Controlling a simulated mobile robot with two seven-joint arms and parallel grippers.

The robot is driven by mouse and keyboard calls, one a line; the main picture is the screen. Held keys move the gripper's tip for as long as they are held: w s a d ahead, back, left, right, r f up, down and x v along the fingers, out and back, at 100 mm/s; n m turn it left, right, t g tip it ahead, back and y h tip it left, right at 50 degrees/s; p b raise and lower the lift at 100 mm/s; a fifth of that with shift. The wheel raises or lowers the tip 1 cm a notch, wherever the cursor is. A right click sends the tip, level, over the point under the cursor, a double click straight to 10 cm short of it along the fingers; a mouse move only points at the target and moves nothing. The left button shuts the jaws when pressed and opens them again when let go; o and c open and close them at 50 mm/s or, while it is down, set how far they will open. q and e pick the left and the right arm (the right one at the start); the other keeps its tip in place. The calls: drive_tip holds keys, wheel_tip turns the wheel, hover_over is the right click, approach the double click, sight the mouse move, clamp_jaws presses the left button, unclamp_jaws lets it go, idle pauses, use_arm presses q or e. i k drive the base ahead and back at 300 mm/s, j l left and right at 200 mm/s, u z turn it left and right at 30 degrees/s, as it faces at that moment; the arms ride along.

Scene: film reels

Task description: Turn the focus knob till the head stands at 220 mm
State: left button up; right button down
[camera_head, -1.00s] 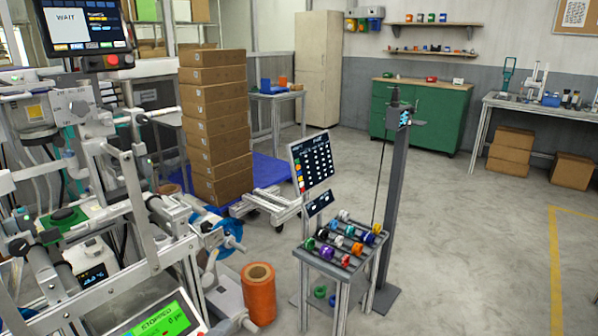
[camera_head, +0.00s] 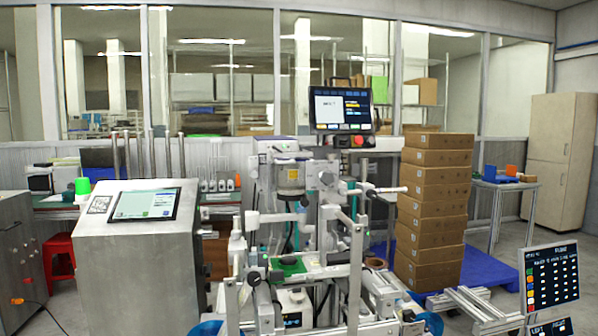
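The machine (camera_head: 300,235) stands in the middle of the view, with a metal frame, rollers and white bars. A grey cylindrical unit with a yellow label (camera_head: 292,176) sits high on it and may be the head. To its right is a light plate with a small dark centre (camera_head: 326,178), which may carry the focus knob; it is too small to tell. I cannot read any 220 mm scale or height value. A monitor (camera_head: 342,107) stands above the machine, its text too small to read. Neither of my grippers shows.
A steel console with a tilted screen (camera_head: 145,204) stands left of the machine. Stacked cardboard boxes (camera_head: 433,210) on a blue pallet (camera_head: 490,270) stand to the right. A dark sign board (camera_head: 553,277) is at the lower right. A red stool (camera_head: 62,255) is at the far left.

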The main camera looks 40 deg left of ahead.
sight(327, 178)
drive_tip(key=i+j+u, duration=0.1)
drive_tip(key=i, duration=0.45)
drive_tip(key=i+j, duration=0.15)
drive_tip(key=i, duration=0.4)
drive_tip(key=i+u, duration=0.1)
drive_tip(key=u, duration=1.5)
drive_tip(key=k+j+z, duration=0.1)
drive_tip(key=j, duration=0.3)
drive_tip(key=k+j+z, duration=0.1)
drive_tip(key=k+j, duration=0.15)
drive_tip(key=j+z, duration=0.15)
drive_tip(key=j, duration=0.15)
drive_tip(key=k+j+z, duration=0.1)
drive_tip(key=j, duration=0.2)
drive_tip(key=k+j+z, duration=0.15)
drive_tip(key=j, duration=0.15)
drive_tip(key=i+j+z, duration=0.1)
drive_tip(key=j+z, duration=0.15)
drive_tip(key=j, duration=0.2)
drive_tip(key=j+z, duration=0.2)
drive_tip(key=j, duration=0.2)
